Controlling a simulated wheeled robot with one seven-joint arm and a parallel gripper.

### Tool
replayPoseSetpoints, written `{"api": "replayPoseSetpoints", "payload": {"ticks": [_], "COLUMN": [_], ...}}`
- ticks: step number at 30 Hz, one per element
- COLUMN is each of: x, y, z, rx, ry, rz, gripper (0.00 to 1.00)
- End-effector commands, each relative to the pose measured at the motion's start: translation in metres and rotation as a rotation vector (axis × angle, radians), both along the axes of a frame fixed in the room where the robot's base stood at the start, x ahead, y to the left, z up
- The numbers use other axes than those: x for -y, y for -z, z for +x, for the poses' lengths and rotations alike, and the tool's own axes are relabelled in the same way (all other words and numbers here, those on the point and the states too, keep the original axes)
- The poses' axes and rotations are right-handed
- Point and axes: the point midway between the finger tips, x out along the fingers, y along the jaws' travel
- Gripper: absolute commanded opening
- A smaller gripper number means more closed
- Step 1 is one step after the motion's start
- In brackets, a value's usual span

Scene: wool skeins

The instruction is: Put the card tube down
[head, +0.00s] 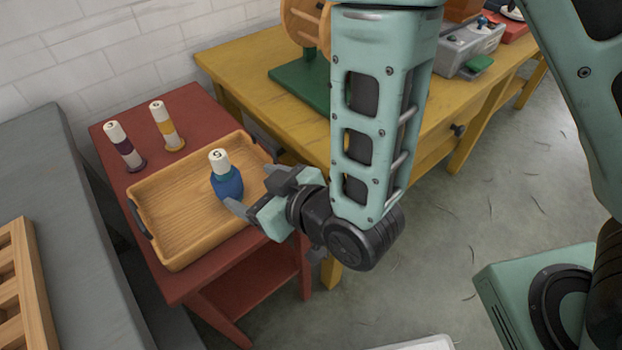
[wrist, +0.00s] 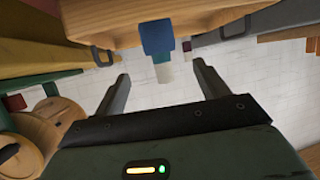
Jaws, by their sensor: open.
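The card tube (head: 219,160) is white with a dark mark on its top and has blue wool (head: 227,184) around its lower part. It stands upright in the wooden tray (head: 190,252), near the tray's right side. My gripper (head: 252,188) is open just to the right of the tube, with its fingers pointing towards it. In the wrist view, which looks upside down, the blue wool (wrist: 157,36) shows beyond the open, empty fingers (wrist: 160,84). No finger visibly touches the tube.
A purple-wound tube (head: 124,148) and a yellow-wound tube (head: 167,127) stand on the red table (head: 105,135) behind the tray. A yellow table (head: 235,62) with a wooden winder (head: 303,25) stands close on the right. A grey surface with a wooden rack (head: 28,285) is at left.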

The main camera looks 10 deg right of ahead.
Motion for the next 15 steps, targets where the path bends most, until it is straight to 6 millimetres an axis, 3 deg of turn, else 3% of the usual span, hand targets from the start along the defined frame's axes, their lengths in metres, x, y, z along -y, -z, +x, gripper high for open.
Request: {"api": "replayPoseSetpoints", "payload": {"ticks": [8, 15], "x": [0.002, 0.027], "y": [-0.005, -0.021], "z": [0.002, -0.012], "rx": [-0.074, -0.333], "ry": [-0.005, -0.029], "rz": [-0.035, -0.196], "gripper": [0.73, 0.73]}}
